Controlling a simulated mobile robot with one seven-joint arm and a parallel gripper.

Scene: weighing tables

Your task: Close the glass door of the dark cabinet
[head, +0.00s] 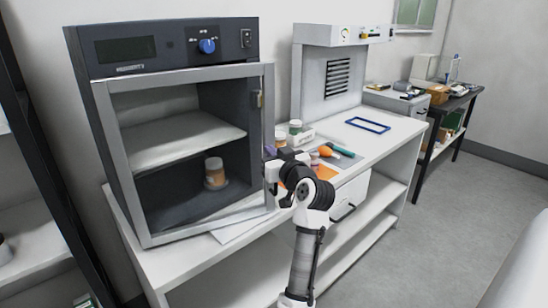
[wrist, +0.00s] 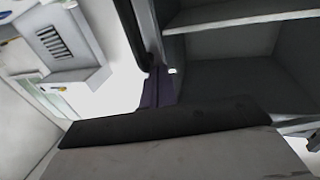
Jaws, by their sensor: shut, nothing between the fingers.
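The dark cabinet (head: 72,55) stands on the white table at the left in the head view. Its grey-framed glass door (head: 118,160) covers the front, with a handle (head: 258,98) near the right edge. The door's right edge sticks out past the cabinet's right side, so it looks slightly ajar. My gripper (head: 270,151) is shut and empty beside that right edge, below the handle; I cannot tell whether it touches. In the wrist view my purple fingers (wrist: 157,88) are close to a dark upright edge, with the cabinet's shelved interior to the right.
A brown-labelled jar (head: 215,172) stands inside the cabinet. Papers (head: 240,226) lie under the door's lower right corner. A dark rack (head: 40,150) stands at far left.

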